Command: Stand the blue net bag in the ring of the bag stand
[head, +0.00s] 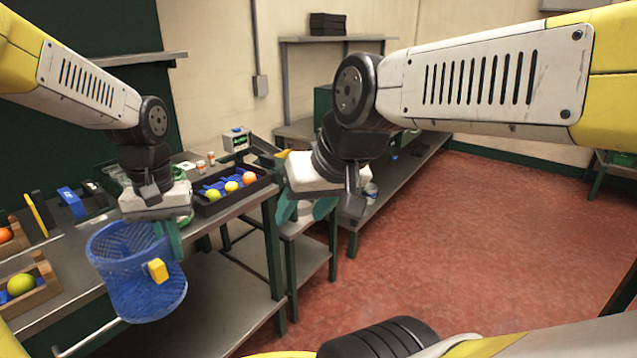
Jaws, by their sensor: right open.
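The blue net bag (130,290) hangs at the lower left, in front of the table edge, with its mouth upward and slightly tilted. It carries a yellow tag (157,270). My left gripper (172,243) is at the right side of the bag's rim and appears shut on it; one teal finger shows there. My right gripper (306,210) is open and empty, with teal fingers apart, above the small side table. I cannot make out the ring of the bag stand. A thin metal rod (88,338) shows below the bag; I cannot tell what it belongs to.
Wooden boxes (38,290) with fruit are at the far left. A small scale-like device (236,140) stands behind the tray. The red floor (460,240) at right is clear.

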